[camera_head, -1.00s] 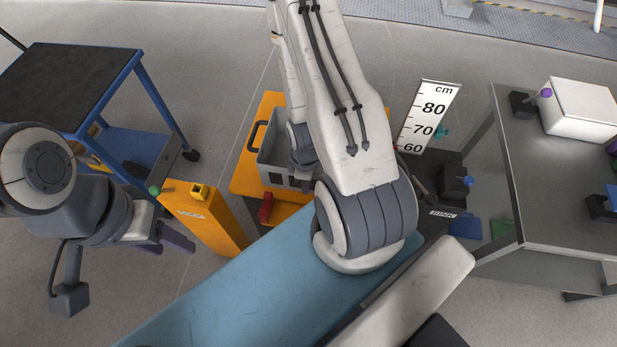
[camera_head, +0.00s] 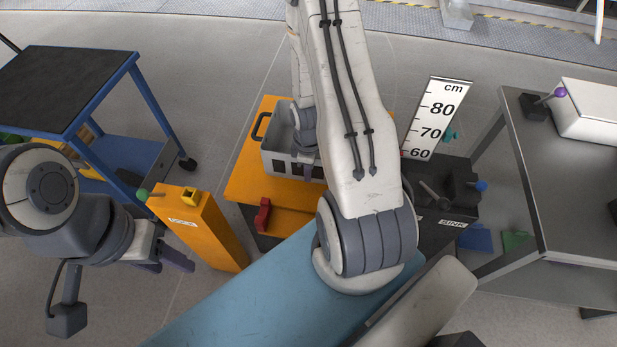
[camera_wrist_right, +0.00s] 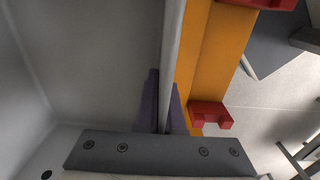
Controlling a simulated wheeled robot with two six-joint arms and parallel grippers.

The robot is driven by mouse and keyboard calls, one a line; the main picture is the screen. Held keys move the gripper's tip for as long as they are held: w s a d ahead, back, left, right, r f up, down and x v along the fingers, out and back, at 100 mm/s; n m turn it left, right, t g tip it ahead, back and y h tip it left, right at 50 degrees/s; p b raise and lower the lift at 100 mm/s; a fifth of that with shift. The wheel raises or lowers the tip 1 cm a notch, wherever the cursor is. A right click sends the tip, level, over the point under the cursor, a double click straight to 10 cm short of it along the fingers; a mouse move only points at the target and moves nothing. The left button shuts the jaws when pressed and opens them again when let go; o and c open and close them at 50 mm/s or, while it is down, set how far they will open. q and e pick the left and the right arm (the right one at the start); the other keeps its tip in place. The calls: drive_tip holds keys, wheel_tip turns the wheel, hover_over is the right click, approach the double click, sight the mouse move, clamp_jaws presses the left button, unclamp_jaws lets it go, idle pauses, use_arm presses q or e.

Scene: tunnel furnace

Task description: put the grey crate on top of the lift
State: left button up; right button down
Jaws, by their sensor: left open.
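The grey crate (camera_head: 278,162) is an open box with slots in its side, at the orange platform (camera_head: 240,183) that looks like the lift. I cannot tell whether it rests fully on the top. My right arm reaches over the crate and hides its right part. In the right wrist view, my right gripper (camera_wrist_right: 165,112) has its fingers close on either side of the crate's wall (camera_wrist_right: 174,50), and looks shut on it. My left gripper (camera_head: 170,258) is open and empty beside the orange post (camera_head: 205,230), away from the crate.
Red blocks (camera_head: 263,215) sit on the platform's edge. A cm scale board (camera_head: 437,115) and a dark unit (camera_head: 440,190) stand right of my arm. A grey table (camera_head: 550,180) is at the right, a blue cart (camera_head: 75,85) at the left. Open floor lies behind the platform.

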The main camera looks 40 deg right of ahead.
drive_tip(key=shift+w+d+f, duration=0.1)
drive_tip(key=shift+w+d, duration=0.05)
drive_tip(key=shift+f, duration=0.25)
wheel_tip(320, 180, down, 4)
drive_tip(key=b, duration=0.4)
drive_tip(key=shift+r, duration=0.25)
drive_tip(key=shift+f, duration=0.2)
drive_tip(key=c, duration=1)
unclamp_jaws()
drive_tip(key=shift+c, duration=0.2)
